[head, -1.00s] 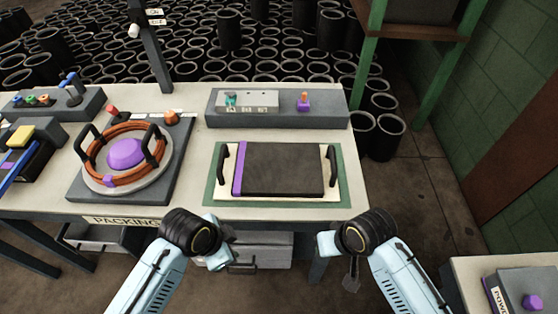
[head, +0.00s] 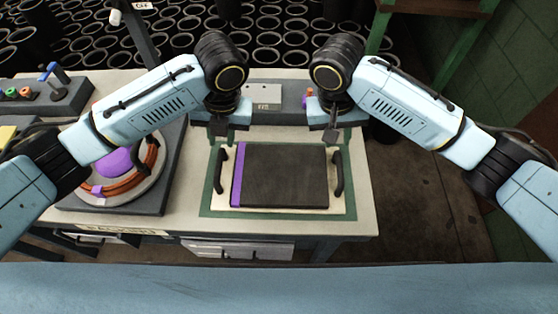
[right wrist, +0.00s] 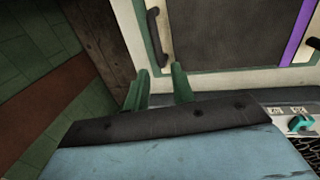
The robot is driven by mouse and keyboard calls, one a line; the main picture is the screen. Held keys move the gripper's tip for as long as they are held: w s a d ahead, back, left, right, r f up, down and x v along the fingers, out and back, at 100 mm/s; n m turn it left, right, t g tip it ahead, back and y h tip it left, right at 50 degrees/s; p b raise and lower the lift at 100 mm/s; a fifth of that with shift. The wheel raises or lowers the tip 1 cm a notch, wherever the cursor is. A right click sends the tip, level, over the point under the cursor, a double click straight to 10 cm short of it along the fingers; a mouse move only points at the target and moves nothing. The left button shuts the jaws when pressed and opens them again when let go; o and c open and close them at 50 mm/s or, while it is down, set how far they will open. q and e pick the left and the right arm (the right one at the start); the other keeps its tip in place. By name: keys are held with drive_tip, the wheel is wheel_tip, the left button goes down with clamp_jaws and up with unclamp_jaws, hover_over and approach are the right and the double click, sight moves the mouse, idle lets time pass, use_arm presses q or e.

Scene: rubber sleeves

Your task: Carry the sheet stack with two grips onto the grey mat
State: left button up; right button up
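The sheet stack (head: 285,175), dark with a purple strip along its left side, lies flat on a pale board (head: 334,205) with a black handle at each end, the left handle (head: 221,171) and the right handle (head: 338,173). Under the board is a green-edged mat (head: 209,205). My left gripper (head: 226,130) hangs above the far left side of the board, holding nothing visible; its finger gap is unclear. My right gripper (head: 329,130) is above the far right side, apart from the right handle. In the right wrist view its fingers (right wrist: 160,88) are apart and empty.
At left, a round tray with an orange ring and purple centre (head: 115,163) sits on a dark slab (head: 70,200), partly behind my left arm. A grey block (head: 280,98) with small items stands behind the board. I cannot make out a clear grey mat.

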sight(219, 163)
use_arm(q)
drive_tip(key=shift+w+a+r+m, duration=0.15)
drive_tip(key=shift+a+r+m, duration=0.05)
drive_tip(key=shift+a+m, duration=0.1)
use_arm(e)
drive_tip(key=shift+w+d+r, duration=0.15)
drive_tip(key=shift+r, duration=0.05)
use_arm(q)
drive_tip(key=shift+d, duration=0.1)
